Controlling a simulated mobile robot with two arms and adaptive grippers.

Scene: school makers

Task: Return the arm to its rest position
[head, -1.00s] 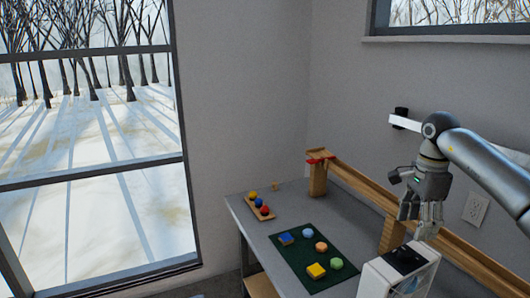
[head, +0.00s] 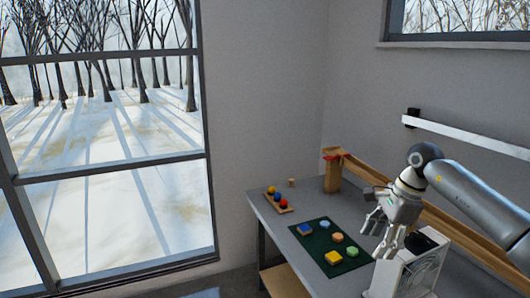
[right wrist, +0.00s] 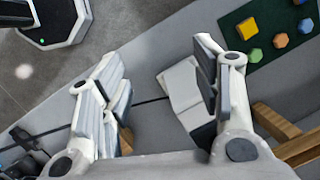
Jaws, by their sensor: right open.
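My right gripper (head: 378,236) hangs from the arm that comes in from the right, above the table near a white box-like device (head: 397,277). In the right wrist view its two fingers (right wrist: 165,95) are spread apart with nothing held between them. The white device shows below and behind the right-hand finger there (right wrist: 180,85). My left gripper is not in view.
A grey table (head: 283,232) carries a green mat (head: 318,262) with several coloured blocks. A wooden tray (head: 278,202) with coloured balls lies at the far left. A wooden ramp (head: 440,222) runs along the wall behind my right gripper. The window side is clear.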

